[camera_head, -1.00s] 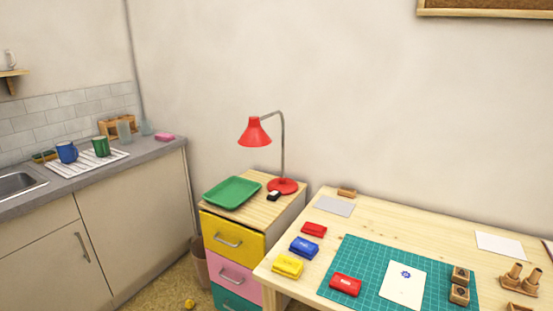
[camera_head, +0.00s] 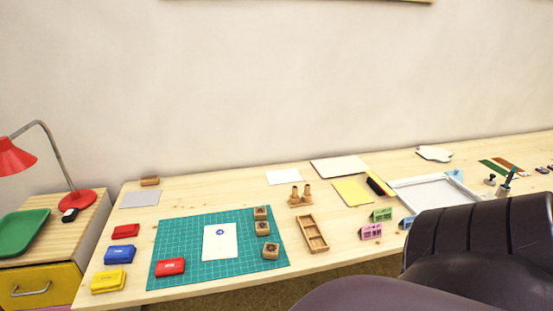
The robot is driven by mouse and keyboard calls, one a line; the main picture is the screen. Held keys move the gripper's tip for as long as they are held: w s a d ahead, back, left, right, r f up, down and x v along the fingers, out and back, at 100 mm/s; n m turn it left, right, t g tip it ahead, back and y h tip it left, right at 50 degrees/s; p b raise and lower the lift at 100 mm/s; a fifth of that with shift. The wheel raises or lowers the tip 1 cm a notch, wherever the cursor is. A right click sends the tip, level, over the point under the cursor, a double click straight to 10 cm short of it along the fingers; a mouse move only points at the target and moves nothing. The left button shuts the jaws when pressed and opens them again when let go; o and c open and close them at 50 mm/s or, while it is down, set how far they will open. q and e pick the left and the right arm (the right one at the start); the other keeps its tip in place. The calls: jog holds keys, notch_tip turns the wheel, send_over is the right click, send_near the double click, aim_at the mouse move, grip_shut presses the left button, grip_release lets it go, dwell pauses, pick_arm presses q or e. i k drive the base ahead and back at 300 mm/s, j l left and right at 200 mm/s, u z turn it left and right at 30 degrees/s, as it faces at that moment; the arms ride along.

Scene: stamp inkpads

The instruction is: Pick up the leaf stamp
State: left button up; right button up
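Several small wooden stamp blocks stand on the green cutting mat (camera_head: 185,235): a back one (camera_head: 260,213), a middle one (camera_head: 262,229) and a front one (camera_head: 270,251). Dark marks show on them, too small to tell which is the leaf. Two stamps with upright handles, a left one (camera_head: 295,196) and a right one (camera_head: 307,194), stand just behind an empty wooden tray (camera_head: 314,246). Their designs are hidden. Neither of my grippers is in view.
Red (camera_head: 171,267), blue (camera_head: 119,254) and yellow (camera_head: 108,281) inkpads lie at the table's left. A white card (camera_head: 220,254) with a blue print lies on the mat. A red lamp (camera_head: 75,201) stands at left.

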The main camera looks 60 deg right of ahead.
aim_at(262, 227)
jog(key=k+l+z, duration=0.15)
jog(key=z, duration=1.35)
